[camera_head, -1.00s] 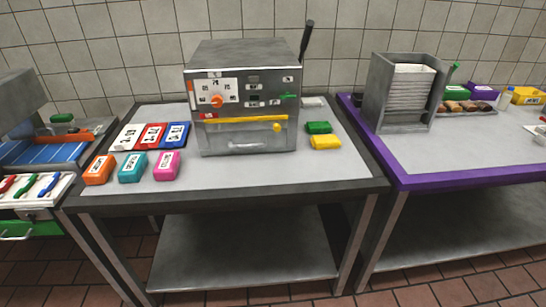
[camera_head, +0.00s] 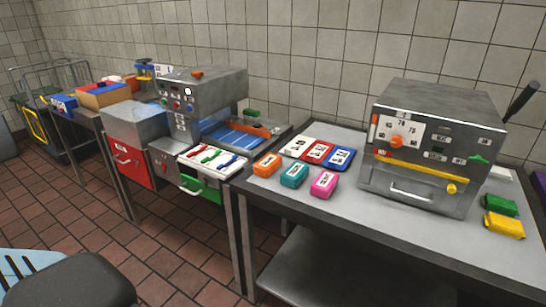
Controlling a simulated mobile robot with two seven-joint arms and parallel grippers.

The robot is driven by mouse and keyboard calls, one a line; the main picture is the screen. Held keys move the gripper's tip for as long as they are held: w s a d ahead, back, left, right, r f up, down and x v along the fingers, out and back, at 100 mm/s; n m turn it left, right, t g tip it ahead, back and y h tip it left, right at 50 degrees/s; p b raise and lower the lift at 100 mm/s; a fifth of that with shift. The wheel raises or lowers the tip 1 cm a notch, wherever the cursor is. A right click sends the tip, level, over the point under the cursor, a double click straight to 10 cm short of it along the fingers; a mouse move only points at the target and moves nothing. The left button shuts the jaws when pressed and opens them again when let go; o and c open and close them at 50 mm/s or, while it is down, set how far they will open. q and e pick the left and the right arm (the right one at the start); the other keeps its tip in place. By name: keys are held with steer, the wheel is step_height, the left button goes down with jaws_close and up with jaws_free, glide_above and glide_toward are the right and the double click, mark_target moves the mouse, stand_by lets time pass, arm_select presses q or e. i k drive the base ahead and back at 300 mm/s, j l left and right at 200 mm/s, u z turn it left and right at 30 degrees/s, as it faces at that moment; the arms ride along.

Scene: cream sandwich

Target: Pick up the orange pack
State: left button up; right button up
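The orange pack (camera_head: 267,165) lies on the near left corner of the grey table (camera_head: 368,222), close to the table's left edge. It is a small block with a white label on top. A teal pack (camera_head: 294,174) and a pink pack (camera_head: 324,184) lie in a row to its right. Neither of my grippers shows in the head view.
Behind the packs lie white, red and blue cards (camera_head: 319,151). A metal oven (camera_head: 432,150) stands to their right, with green and yellow blocks (camera_head: 503,225) beside it. Left is a machine (camera_head: 202,105) with a tray of coloured-handled tools (camera_head: 212,158).

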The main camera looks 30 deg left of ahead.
mark_target(270, 164)
steer(key=j+u, duration=0.1)
steer(key=u, duration=0.9)
steer(key=k+j, duration=0.05)
